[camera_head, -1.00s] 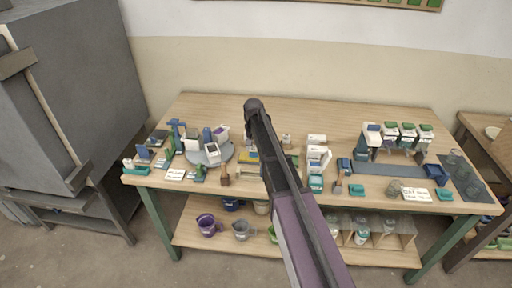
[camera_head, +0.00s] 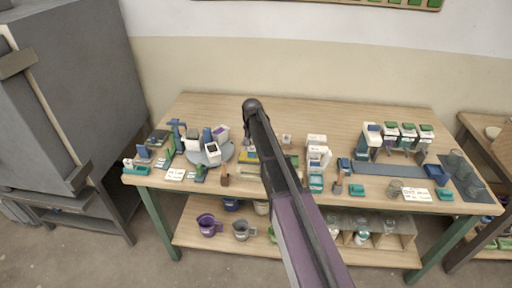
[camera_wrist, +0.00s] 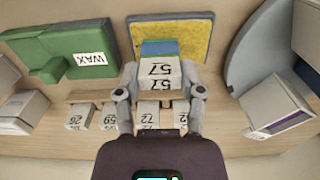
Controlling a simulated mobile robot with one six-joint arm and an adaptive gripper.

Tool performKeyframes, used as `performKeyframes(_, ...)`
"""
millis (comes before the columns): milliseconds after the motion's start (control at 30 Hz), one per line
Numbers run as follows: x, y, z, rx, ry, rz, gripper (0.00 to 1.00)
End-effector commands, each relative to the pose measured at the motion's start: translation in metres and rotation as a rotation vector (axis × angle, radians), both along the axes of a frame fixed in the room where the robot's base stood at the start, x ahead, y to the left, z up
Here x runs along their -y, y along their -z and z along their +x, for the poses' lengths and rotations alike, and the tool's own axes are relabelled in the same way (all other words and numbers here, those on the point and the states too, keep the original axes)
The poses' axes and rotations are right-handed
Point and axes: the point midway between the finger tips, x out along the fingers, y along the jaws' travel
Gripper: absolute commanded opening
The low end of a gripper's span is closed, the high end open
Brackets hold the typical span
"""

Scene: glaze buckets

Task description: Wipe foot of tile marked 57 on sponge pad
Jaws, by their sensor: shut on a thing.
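The tile marked 57 (camera_wrist: 157,72) is a pale block with black digits and a blue end, seen in the wrist view. My gripper (camera_wrist: 159,93) is shut on it, one finger on each side. The blue end lies over the near part of the sponge pad (camera_wrist: 197,38), a yellow pad with a grey-blue edge. I cannot tell whether the tile touches the pad. In the head view my arm hides the gripper and tile, and part of the yellow pad (camera_head: 247,169) shows just left of the arm.
A green box labelled WAX (camera_wrist: 92,58) stands left of the pad. A row of numbered tiles (camera_wrist: 110,118) lies near my gripper. A grey round turntable (camera_wrist: 236,75) with a white block (camera_wrist: 275,103) is at right. The table's back strip (camera_head: 290,110) is clear.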

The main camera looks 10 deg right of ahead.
Motion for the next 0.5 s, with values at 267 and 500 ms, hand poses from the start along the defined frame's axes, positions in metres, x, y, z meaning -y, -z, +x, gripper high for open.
performKeyframes(267, -0.0093, -0.0005, 0.0038, 0.002, 0.0, 0.002, 0.04)
performKeyframes(500, -0.0107, -0.0006, 0.0042, 0.001, 0.001, 0.001, 0.04)
